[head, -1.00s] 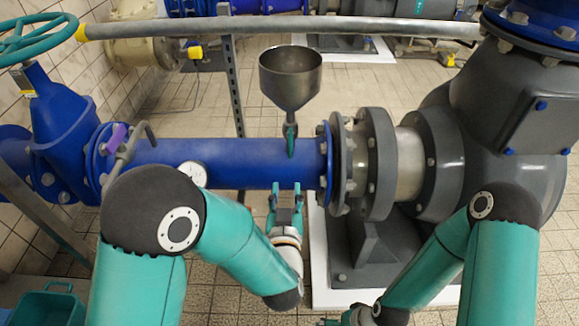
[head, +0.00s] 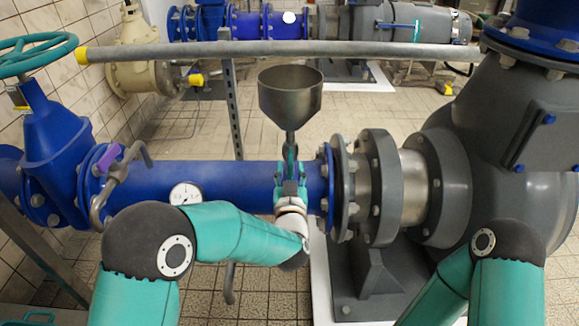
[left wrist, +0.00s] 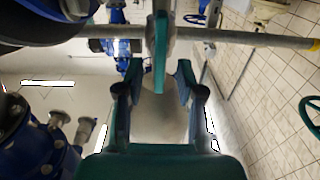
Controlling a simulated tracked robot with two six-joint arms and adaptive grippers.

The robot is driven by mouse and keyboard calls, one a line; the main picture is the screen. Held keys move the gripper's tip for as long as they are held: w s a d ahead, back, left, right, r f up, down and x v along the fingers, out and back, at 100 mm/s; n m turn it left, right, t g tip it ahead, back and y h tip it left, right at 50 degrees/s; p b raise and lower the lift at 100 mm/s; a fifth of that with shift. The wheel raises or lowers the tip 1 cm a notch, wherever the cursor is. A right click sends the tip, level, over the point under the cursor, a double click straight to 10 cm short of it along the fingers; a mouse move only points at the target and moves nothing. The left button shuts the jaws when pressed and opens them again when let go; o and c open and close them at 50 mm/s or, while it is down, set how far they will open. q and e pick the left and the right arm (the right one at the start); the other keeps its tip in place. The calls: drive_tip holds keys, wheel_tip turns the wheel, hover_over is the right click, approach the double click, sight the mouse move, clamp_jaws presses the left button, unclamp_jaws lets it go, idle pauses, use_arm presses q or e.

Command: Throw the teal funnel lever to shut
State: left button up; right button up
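The teal funnel lever (head: 290,153) hangs below the grey metal funnel (head: 290,95), in front of the blue pipe. In the left wrist view, the lever (left wrist: 160,55) points down from the top between the two fingers, with a gap on each side. My left gripper (head: 290,185) is at the lever's lower end and partly hides it in the head view. In the left wrist view, my left gripper (left wrist: 159,72) is open, its fingers spread around the lever and not closed on it. My right gripper is out of view; only part of that arm shows.
The blue pipe (head: 235,185) runs behind my left gripper, with a dial gauge (head: 186,194) on it. A purple-handled valve (head: 108,158) is at the left. The grey flange (head: 378,185) and pump body stand close on the right. A grey rail (head: 400,45) crosses behind the funnel.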

sight(290, 166)
use_arm(q)
drive_tip(key=shift+w, duration=1.65)
clamp_jaws()
